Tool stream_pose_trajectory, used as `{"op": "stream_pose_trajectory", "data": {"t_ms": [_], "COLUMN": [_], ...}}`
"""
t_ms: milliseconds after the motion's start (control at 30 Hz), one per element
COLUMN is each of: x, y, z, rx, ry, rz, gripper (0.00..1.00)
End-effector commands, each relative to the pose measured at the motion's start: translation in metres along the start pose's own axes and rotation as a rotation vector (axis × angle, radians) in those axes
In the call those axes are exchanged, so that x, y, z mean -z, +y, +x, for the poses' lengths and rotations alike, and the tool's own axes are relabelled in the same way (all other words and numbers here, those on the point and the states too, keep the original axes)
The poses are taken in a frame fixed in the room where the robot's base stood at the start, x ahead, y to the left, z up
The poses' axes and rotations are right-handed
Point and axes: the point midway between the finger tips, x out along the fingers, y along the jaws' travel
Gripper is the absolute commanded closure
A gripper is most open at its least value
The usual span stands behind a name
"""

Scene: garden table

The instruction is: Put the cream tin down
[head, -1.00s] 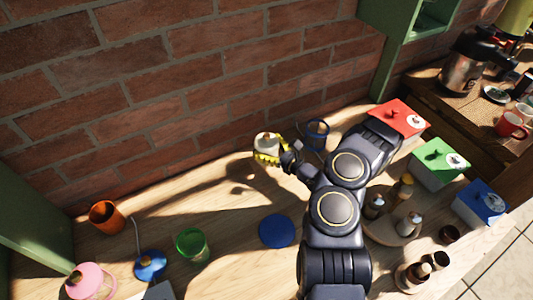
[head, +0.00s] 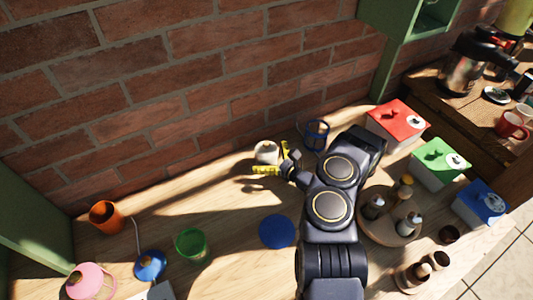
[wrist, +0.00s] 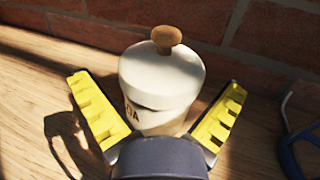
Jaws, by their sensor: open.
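The cream tin (head: 266,151) stands upright on the wooden table near the brick wall. In the wrist view the cream tin (wrist: 160,80) has a lid with a brown knob, and dark lettering shows on its lower front. My gripper (head: 277,160) is open, with yellow ridged pads. In the wrist view the pads of my gripper (wrist: 160,112) are spread on either side of the tin with gaps, apart from it. The tin's lower front is hidden behind the gripper body.
A dark blue wire holder (head: 316,134) stands right of the tin, close to my arm. Red (head: 398,124), green (head: 440,163) and blue (head: 480,203) boxes stand to the right. A blue disc (head: 277,232) and green cup (head: 191,244) lie nearer. The table left of the tin is clear.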

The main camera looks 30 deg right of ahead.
Motion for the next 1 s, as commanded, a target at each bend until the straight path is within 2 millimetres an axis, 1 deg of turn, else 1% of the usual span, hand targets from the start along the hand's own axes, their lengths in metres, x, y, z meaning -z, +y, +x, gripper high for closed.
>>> {"op": "stream_pose_trajectory", "data": {"t_ms": [100, 167, 267, 300, 433, 600, 867, 967, 1000], "x": [-0.004, -0.003, -0.003, -0.007, -0.030, -0.054, -0.074, -0.094, -0.107], "y": [-0.001, -0.002, -0.003, -0.002, -0.001, -0.001, 0.001, 0.016, 0.028], "z": [-0.002, -0.010, -0.029, -0.033, -0.030, -0.030, -0.029, -0.016, -0.008], "rx": [0.002, 0.005, 0.008, 0.007, 0.002, 0.001, -0.008, -0.076, -0.129], "ry": [-0.001, 0.000, -0.001, -0.003, -0.005, -0.004, -0.004, -0.028, -0.045], "rz": [-0.001, 0.000, 0.000, -0.001, -0.002, -0.003, -0.005, -0.038, -0.062], "gripper": [0.00, 0.00, 0.00, 0.00, 0.00, 0.00, 0.00, 0.00, 0.00]}}
